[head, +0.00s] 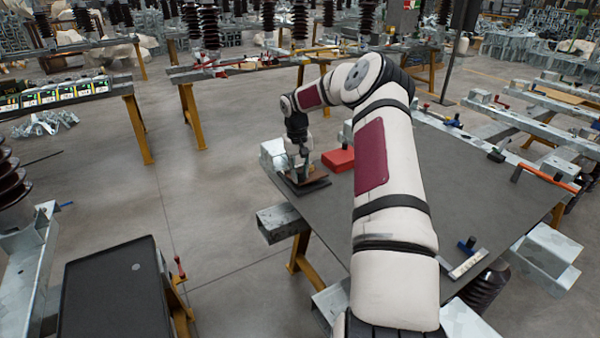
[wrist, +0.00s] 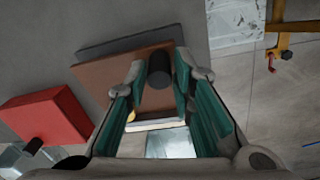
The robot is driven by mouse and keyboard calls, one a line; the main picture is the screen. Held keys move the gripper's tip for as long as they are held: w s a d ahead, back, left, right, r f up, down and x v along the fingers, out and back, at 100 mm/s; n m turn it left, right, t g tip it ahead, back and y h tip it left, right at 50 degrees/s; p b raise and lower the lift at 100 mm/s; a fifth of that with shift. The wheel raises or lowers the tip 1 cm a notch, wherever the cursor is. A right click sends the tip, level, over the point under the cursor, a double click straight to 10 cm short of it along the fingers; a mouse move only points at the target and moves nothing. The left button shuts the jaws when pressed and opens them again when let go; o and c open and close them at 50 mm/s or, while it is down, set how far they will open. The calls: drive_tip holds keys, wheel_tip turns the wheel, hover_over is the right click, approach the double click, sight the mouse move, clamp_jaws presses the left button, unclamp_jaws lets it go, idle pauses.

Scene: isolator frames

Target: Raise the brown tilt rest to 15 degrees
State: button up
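The brown tilt rest (wrist: 103,80) is a flat brown plate on a dark grey base (wrist: 100,47), seen in the wrist view. It also shows at the far left corner of the table in the head view (head: 317,174), partly hidden by my gripper (head: 302,172). A black cylindrical knob (wrist: 160,68) stands at the plate's edge. I cannot tell the plate's tilt angle.
A red box (head: 338,160) sits just right of the rest; it also shows in the wrist view (wrist: 45,122). A metal block (head: 273,150) is beside the rest.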

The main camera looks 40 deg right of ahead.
clamp_jaws()
drive_tip(key=shift+w+r+b, duration=0.1)
drive_tip(key=shift+w+b, duration=0.1)
drive_tip(key=shift+b, duration=0.6)
drive_tip(key=shift+d+r, duration=0.1)
drive_tip(key=shift+r, duration=0.05)
drive_tip(key=o, duration=0.7)
unclamp_jaws()
drive_tip(key=shift+c, duration=0.2)
wheel_tip(320, 180, up, 12)
drive_tip(key=shift+w+a, duration=0.3)
drive_tip(key=shift+w, duration=0.1)
